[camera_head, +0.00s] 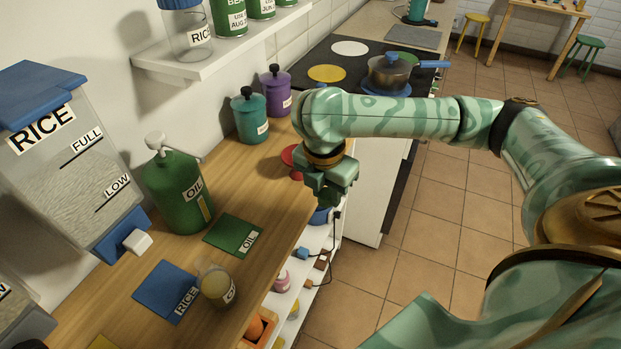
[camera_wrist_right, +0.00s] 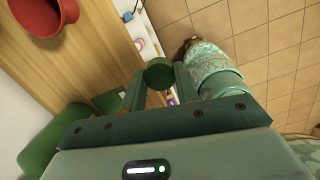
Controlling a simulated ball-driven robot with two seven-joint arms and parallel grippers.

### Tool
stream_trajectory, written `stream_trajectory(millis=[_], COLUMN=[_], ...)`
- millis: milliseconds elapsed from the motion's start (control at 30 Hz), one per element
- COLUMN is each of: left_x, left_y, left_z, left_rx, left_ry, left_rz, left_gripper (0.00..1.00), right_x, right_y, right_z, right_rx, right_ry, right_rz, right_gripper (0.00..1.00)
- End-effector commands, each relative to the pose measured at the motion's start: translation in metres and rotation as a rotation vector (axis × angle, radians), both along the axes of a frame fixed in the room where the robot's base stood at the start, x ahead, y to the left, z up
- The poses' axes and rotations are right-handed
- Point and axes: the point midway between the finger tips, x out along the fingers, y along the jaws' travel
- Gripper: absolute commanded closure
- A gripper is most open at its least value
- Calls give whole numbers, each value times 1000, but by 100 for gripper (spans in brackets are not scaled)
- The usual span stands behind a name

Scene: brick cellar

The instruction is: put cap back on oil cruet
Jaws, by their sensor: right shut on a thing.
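My right gripper (camera_head: 328,188) hangs beyond the front edge of the wooden counter, above the shelf unit. In the right wrist view its fingers (camera_wrist_right: 160,84) are shut on a small round dark green cap (camera_wrist_right: 158,71). The oil cruet (camera_head: 218,287), a small clear vessel with yellowish contents and a partly readable label, stands upright on the counter beside the blue RICE mat. No cap shows on it. The gripper is apart from the cruet, up and to its right in the head view. My left gripper is out of view.
A green OIL bottle with a pump (camera_head: 180,190) and green OIL mat (camera_head: 233,236) lie near the cruet, with the blue RICE mat (camera_head: 165,291). A red vessel (camera_head: 291,157) sits by my right gripper. Teal (camera_head: 249,117) and purple (camera_head: 275,92) canisters stand behind.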

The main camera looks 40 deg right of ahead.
Motion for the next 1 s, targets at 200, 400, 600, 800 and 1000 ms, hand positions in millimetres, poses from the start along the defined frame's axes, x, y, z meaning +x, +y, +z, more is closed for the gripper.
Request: stream_trajectory(millis=[200, 400, 600, 800, 1000], left_x=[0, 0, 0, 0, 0], left_y=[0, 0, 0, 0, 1], left_z=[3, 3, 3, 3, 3], left_rx=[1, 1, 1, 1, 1], left_ry=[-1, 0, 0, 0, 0], left_rz=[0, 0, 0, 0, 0], left_gripper=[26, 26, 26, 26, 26], right_x=[-8, -7, -7, -10, -20], right_y=[-2, -2, 0, 20, 49], right_z=[3, 3, 4, 12, 27], right_rx=[0, 0, 0, 1, 1], right_ry=[0, 0, -1, -3, -3], right_rz=[1, 1, -33, -378, -1014], right_gripper=[90, 90, 90, 90, 90])
